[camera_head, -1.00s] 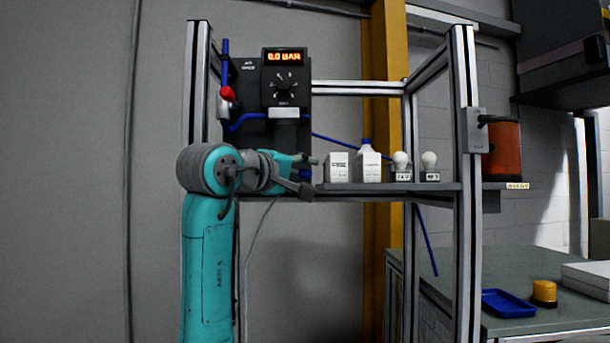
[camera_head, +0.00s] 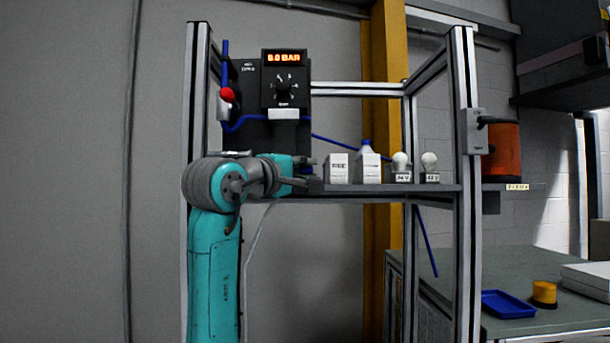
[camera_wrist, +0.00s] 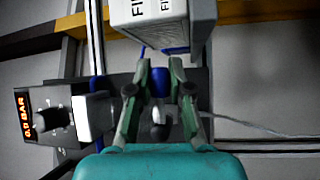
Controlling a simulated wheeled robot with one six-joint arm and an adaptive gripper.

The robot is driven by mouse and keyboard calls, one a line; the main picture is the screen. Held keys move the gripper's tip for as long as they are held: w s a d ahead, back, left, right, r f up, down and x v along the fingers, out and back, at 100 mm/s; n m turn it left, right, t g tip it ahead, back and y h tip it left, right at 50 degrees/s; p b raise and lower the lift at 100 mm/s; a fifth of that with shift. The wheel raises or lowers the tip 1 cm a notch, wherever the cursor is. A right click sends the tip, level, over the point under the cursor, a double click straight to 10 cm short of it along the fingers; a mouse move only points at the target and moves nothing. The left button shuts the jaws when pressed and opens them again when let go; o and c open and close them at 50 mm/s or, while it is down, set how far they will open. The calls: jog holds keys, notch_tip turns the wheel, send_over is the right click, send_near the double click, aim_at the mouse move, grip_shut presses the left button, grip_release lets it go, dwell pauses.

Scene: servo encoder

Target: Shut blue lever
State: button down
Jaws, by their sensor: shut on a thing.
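My gripper (camera_head: 312,180) is at the left end of the shelf, beneath the panel with the display. In the wrist view, its two fingers (camera_wrist: 159,68) are on either side of a blue lever (camera_wrist: 158,84) and shut on it. A pale rounded piece shows just below the blue part, between the fingers. In the head view, the lever is mostly hidden by my gripper.
The display unit (camera_head: 283,82) reads 0.0 BAR. A red knob (camera_head: 228,95) sits on the panel's left. A white box (camera_head: 337,168), a bottle (camera_head: 368,166) and bulbs (camera_head: 429,160) stand on the shelf. A box (camera_wrist: 164,18) is close beyond my fingertips.

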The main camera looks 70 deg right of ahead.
jog(key=shift+r+n, duration=0.1)
jog(key=shift+n, duration=0.2)
jog(key=c, duration=1.1)
grip_release()
jog(key=shift+o, duration=0.2)
jog(key=v, duration=1.2)
jog(key=shift+f, duration=0.2)
